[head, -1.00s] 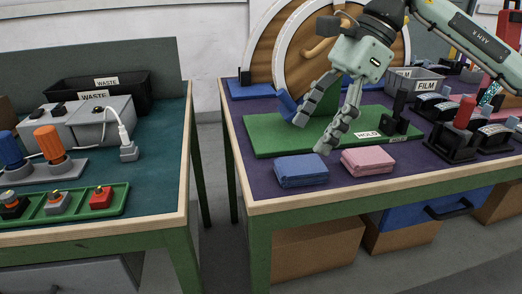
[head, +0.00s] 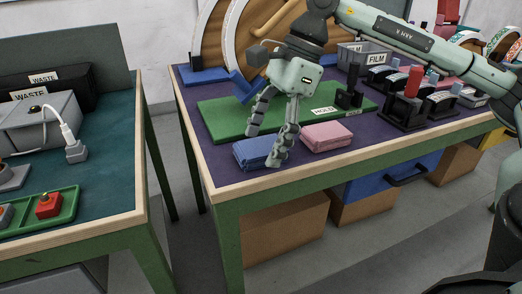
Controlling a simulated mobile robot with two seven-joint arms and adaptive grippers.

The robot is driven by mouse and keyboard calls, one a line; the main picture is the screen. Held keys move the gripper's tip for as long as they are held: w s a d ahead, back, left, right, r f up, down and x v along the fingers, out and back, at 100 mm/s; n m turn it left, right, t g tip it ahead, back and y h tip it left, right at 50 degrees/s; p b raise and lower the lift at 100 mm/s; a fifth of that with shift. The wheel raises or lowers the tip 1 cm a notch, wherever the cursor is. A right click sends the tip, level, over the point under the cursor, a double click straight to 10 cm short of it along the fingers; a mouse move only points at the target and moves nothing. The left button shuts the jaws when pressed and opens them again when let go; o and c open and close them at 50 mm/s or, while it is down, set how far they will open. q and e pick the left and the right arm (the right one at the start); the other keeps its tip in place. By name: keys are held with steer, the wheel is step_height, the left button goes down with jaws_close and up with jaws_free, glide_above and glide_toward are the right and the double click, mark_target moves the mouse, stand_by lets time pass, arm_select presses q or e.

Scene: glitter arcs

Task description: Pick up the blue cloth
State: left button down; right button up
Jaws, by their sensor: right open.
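The folded blue cloth (head: 252,153) lies flat on the purple top of the right-hand table, near its front edge. My right gripper (head: 265,148) hangs just over it with its fingers pointing down. The fingers are apart, one behind the cloth's far side and one in front of its right end, partly covering it. I cannot tell whether either finger touches the cloth. My left gripper is not in the head view.
A folded pink cloth (head: 327,136) lies just right of the blue one. A green board (head: 222,119) with a HOLD label is behind them. A FILM bin (head: 352,55) and black stands (head: 402,110) are farther right. A gap separates the left table (head: 110,165).

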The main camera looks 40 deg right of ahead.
mark_target(260, 147)
steer(key=shift+c, duration=0.6)
steer(key=c, duration=1)
steer(key=shift+o, duration=0.2)
